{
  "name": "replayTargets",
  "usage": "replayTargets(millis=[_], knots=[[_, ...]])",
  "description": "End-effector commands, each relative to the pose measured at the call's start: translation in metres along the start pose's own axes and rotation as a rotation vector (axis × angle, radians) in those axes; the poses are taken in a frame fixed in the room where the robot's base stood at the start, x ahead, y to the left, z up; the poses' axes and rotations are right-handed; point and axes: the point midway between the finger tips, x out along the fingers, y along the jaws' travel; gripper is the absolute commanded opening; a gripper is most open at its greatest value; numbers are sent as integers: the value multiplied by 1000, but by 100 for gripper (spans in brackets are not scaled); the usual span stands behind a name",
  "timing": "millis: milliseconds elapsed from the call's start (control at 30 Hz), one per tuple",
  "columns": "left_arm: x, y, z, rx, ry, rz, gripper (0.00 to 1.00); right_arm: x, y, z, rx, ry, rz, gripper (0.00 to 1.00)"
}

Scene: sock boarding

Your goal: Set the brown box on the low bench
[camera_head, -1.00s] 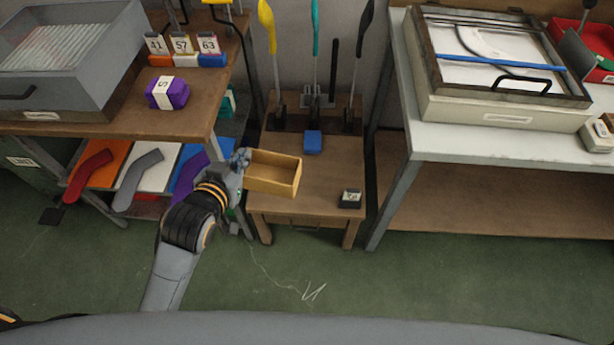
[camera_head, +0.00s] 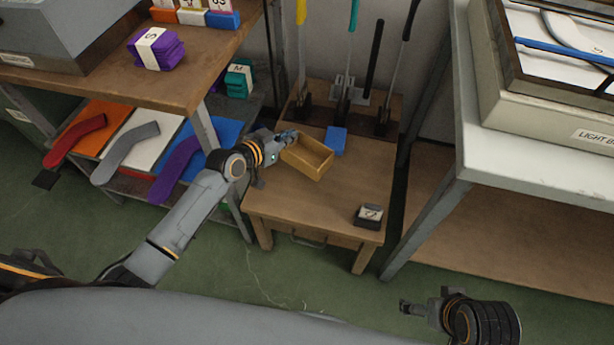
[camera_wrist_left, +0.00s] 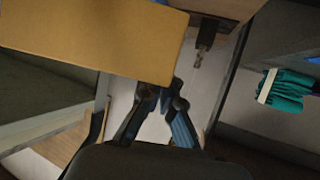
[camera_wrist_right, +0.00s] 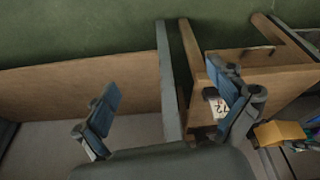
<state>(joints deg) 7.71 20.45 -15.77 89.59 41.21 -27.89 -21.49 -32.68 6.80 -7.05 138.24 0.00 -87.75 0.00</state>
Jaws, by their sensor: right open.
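The brown box (camera_head: 308,157), a small open tray-like box, is over the left back part of the low wooden bench (camera_head: 310,205). I cannot tell whether it rests on the bench top or hangs just above it. My left gripper (camera_head: 288,138) is at its left back corner, shut on its wall. In the left wrist view the box (camera_wrist_left: 100,35) fills the upper left, beyond the close-set fingers (camera_wrist_left: 162,100). My right gripper (camera_head: 408,307) is open and empty, low in front of the right table; its spread fingers show in the right wrist view (camera_wrist_right: 172,105).
A blue block (camera_head: 336,140) stands just behind the box. A dark labelled block (camera_head: 369,216) sits at the bench's front right. Upright tools (camera_head: 383,115) stand along its back. Shelves with socks (camera_head: 125,150) are left; a white table (camera_head: 530,175) is right. The bench's middle is bare.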

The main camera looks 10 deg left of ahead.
Motion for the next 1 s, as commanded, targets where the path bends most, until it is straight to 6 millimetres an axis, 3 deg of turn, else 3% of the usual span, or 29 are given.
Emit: replayTargets(millis=[100,233,467,800,1000], knots=[[11,-1,25,-2,-4,-1,0,-10,0,3,1,11,2,96],[21,-1,46,-1,-4,-1,0,2,0,6,1,8,2,96],[25,0,55,-1,-2,-1,0,4,-2,-15,-2,101,-3,96],[38,0,84,-1,-2,-1,0,3,-11,-85,-12,427,-20,96],[40,0,88,0,-2,-1,0,-4,-14,-103,-14,513,-24,96]])
